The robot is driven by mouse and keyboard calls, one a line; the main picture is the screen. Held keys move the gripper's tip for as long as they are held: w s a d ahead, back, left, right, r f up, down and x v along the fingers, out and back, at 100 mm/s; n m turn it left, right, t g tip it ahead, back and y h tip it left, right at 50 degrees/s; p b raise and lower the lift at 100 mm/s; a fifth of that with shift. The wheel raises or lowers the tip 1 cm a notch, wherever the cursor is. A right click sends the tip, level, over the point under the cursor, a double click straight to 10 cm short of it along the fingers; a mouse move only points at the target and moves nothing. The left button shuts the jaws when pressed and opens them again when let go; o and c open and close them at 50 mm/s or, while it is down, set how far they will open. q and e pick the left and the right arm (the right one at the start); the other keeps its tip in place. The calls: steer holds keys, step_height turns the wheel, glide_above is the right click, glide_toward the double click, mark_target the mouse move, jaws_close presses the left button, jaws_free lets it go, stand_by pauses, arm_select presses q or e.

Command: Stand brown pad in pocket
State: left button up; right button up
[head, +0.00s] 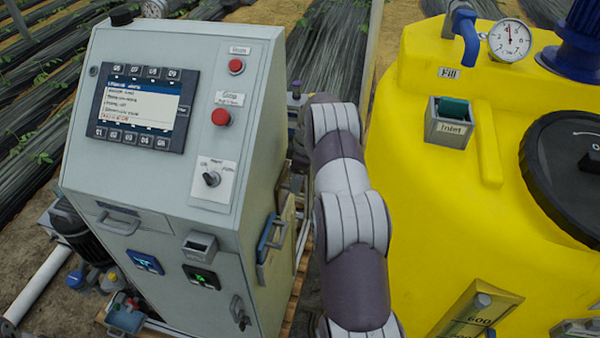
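I cannot make out a brown pad for certain. A small grey open-topped pocket (200,247) on the front of the grey control cabinet looks empty, though its inside is only partly visible. One of my arms rises through the middle between cabinet and tank. Neither gripper shows.
The grey cabinet (150,190) carries a screen (141,107), red buttons (220,117) and a rotary switch (211,179). The yellow tank (420,200) fills the right, with a black lid (570,175) and a gauge (509,40). A motor and piping stand at lower left.

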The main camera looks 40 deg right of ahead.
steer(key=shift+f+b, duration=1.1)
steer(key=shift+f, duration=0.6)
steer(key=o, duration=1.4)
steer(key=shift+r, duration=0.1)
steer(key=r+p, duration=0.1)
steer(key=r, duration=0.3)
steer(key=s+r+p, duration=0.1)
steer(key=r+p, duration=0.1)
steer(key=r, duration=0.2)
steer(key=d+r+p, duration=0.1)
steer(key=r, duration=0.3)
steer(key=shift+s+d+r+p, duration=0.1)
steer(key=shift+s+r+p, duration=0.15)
steer(key=shift+p, duration=0.15)
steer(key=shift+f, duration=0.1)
